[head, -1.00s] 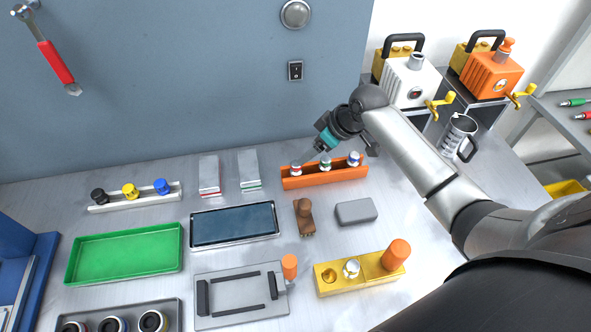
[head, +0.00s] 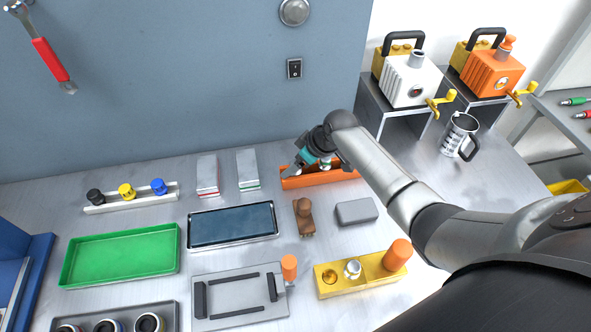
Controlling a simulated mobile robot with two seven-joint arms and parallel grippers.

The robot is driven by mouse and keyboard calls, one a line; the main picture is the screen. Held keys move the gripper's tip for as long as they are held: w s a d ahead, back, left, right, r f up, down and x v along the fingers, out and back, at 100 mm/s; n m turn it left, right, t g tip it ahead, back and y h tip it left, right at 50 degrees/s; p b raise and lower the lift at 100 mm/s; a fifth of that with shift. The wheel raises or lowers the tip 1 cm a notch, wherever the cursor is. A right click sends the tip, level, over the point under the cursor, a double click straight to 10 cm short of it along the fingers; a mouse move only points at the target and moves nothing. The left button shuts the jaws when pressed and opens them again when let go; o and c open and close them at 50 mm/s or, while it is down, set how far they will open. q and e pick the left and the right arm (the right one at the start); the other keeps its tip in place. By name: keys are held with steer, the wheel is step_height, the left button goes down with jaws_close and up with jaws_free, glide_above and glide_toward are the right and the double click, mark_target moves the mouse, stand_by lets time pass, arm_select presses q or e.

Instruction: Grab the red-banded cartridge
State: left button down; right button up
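My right gripper (head: 294,168) is at the left end of the orange rack (head: 333,178), its fingers pointing down and left. The fingers are small and partly merged with what is behind them, so I cannot tell whether they are open or shut. The red-banded cartridge at that end of the rack is now mostly or wholly hidden by the gripper. A green-banded cartridge (head: 326,163) shows partly beside the gripper. The blue-banded cartridge at the right end is hidden behind my arm. My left gripper is not in view.
A brush (head: 304,216), a grey block (head: 356,211) and a blue-surfaced tray (head: 232,225) lie in front. A yellow block (head: 330,282) and a green tray (head: 120,255) are nearer. The wall is close behind.

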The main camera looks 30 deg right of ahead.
jaws_close()
stand_by(0.5)
